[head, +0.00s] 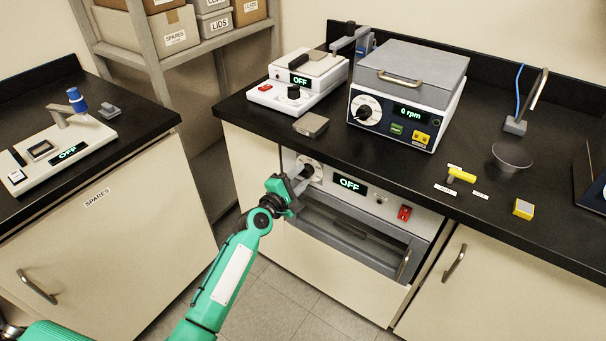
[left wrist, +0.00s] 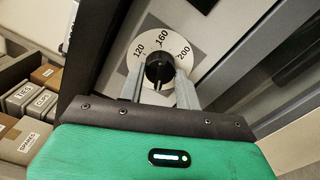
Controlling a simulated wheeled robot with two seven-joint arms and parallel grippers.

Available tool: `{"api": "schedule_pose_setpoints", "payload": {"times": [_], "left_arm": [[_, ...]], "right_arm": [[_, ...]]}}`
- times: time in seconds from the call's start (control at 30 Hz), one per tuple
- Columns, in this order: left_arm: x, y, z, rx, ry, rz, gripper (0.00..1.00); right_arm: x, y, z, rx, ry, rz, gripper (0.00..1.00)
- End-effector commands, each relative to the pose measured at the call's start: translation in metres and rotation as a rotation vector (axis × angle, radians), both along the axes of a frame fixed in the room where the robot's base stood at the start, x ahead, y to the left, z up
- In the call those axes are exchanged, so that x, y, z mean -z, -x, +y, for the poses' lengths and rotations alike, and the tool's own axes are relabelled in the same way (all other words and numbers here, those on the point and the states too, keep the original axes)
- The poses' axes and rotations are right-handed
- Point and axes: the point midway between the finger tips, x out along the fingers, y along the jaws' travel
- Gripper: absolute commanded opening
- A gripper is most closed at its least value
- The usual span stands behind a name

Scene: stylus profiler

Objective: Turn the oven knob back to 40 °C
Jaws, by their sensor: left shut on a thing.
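The oven (head: 350,230) is built in under the counter, and its display reads OFF (head: 349,184). Its black knob (left wrist: 159,68) sits on a round white dial (left wrist: 140,78). In the left wrist view the numbers 120, 160 and 200 show; the lower part of the dial is hidden by my gripper. My left gripper (left wrist: 160,84) is shut on the knob, one grey finger on each side. My right gripper is not in view.
The oven door with its handle (head: 403,265) is below the panel, and a red switch (head: 404,213) is to the right. The black counter above holds a centrifuge-like box reading 0 rpm (head: 408,95) and a hotplate-like device (head: 298,85). A shelf post (head: 155,80) stands left.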

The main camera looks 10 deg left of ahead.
Motion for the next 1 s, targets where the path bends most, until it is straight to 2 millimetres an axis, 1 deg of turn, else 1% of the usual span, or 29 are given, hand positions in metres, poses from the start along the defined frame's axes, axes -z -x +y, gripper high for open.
{"api": "schedule_pose_setpoints", "payload": {"times": [0.03, 0.13, 0.17, 0.2, 0.27, 0.57, 0.67, 1.0], "left_arm": [[0.001, 0.000, -0.001, -0.002, 0.101, 0.036, 0.07], [0.001, 0.000, 0.001, -0.001, 0.099, 0.038, 0.07], [0.001, 0.000, 0.001, -0.001, 0.098, 0.037, 0.36], [0.001, 0.000, 0.001, -0.001, 0.097, 0.038, 0.44], [0.001, 0.000, 0.001, -0.001, 0.095, 0.037, 0.56], [0.000, 0.001, 0.001, 0.000, 0.091, 0.036, 0.56], [0.000, 0.009, 0.004, -0.001, 0.091, 0.035, 0.56], [0.000, 0.048, 0.018, 0.000, 0.089, 0.035, 0.56]], "right_arm": [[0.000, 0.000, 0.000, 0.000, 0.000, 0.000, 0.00], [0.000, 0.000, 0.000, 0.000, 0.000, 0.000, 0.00], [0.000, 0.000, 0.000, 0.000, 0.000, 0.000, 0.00], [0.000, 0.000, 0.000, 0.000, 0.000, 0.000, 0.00], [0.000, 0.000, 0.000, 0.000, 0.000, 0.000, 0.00], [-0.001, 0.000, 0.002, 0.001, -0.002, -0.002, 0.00], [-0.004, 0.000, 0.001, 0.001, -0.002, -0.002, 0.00], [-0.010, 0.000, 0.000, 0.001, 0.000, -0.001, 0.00]]}}
